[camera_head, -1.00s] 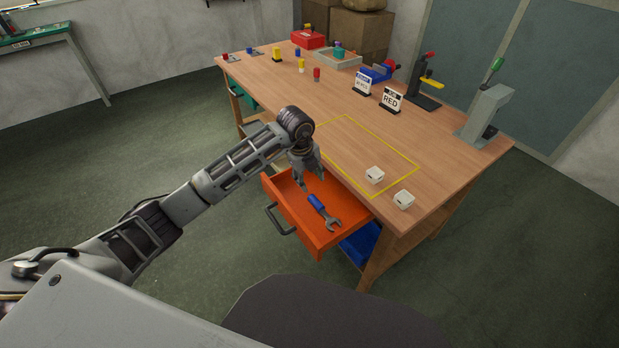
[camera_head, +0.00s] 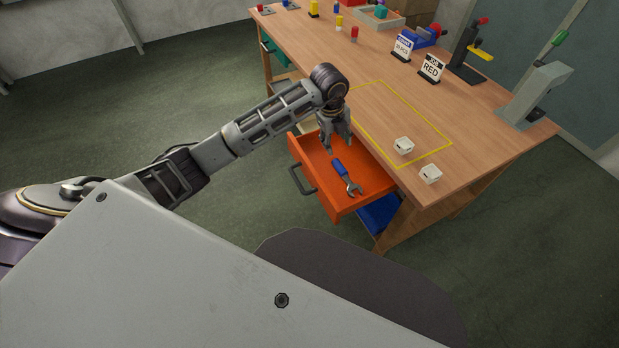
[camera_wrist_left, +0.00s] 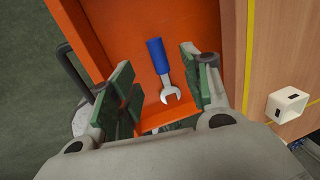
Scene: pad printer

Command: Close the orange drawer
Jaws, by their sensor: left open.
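The orange drawer (camera_head: 341,205) is pulled out from the near side of the wooden workbench, with a dark handle (camera_head: 301,180) on its front. A wrench with a blue handle (camera_head: 341,168) lies inside it; it also shows in the left wrist view (camera_wrist_left: 158,58). My left gripper (camera_head: 335,147) points down over the drawer, next to the bench edge. In the left wrist view the fingers of my left gripper (camera_wrist_left: 158,92) are apart, with nothing between them, and the wrench shows below and beyond them. My right gripper is not seen.
A yellow outlined area (camera_head: 385,82) marks the bench top. Two white cubes (camera_head: 403,146) (camera_head: 430,173) sit near its front corner. A blue bin (camera_head: 379,213) is below the drawer. Signs, a press and small coloured parts stand further back. Floor left of the bench is clear.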

